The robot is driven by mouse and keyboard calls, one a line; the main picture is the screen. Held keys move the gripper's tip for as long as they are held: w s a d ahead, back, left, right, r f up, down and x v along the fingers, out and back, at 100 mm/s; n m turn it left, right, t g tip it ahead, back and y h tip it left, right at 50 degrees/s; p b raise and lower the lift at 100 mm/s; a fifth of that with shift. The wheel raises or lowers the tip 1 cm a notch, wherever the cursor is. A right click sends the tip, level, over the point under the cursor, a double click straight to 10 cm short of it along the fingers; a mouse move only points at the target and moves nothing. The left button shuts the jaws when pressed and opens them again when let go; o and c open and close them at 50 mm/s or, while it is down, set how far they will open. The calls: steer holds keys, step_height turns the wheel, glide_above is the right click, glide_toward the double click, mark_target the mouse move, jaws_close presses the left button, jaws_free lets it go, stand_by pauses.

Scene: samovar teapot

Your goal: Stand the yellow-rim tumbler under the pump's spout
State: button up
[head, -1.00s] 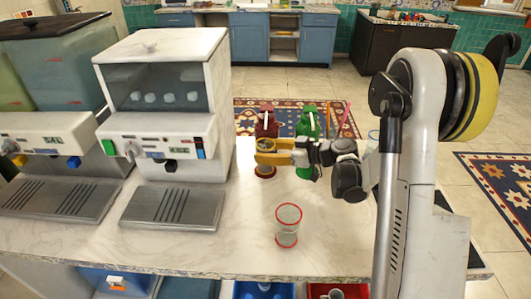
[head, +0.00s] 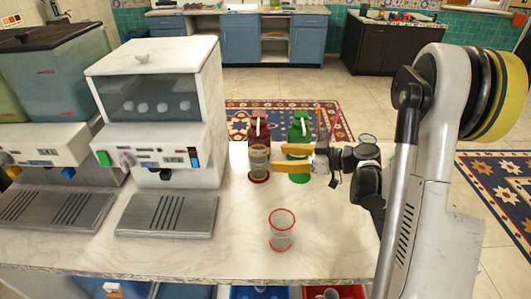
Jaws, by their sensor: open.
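The clear yellow-rim tumbler (head: 258,159) stands upright in front of the red pump (head: 259,126), on or just at the red round base (head: 259,178). The red pump's pale spout is above it; I cannot tell whether the two line up exactly. My gripper (head: 281,159) is open, with its yellow fingers just right of the tumbler and apart from it. The green pump (head: 299,128) stands to the right, behind my gripper, which partly hides it and its green base (head: 299,179).
A red-rim tumbler (head: 281,231) stands on the counter's front part. A blue-rim glass (head: 367,139) is behind my wrist, and coloured straws (head: 334,125) rise nearby. White dispensers (head: 160,120) with drip trays fill the left. The counter (head: 240,220) is clear around the red-rim tumbler.

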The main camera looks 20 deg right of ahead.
steer(key=s+a+r+m+g+h, duration=0.3)
steer(key=s+a+r+m+h, duration=0.3)
steer(key=s, duration=0.5)
steer(key=s+r+m+h, duration=0.2)
steer(key=s+m+h, duration=0.1)
steer(key=s, duration=1)
steer(key=shift+s+r+m+h+p, duration=0.15)
steer(key=shift+s+m+h+p, duration=0.15)
steer(key=shift+h, duration=0.6)
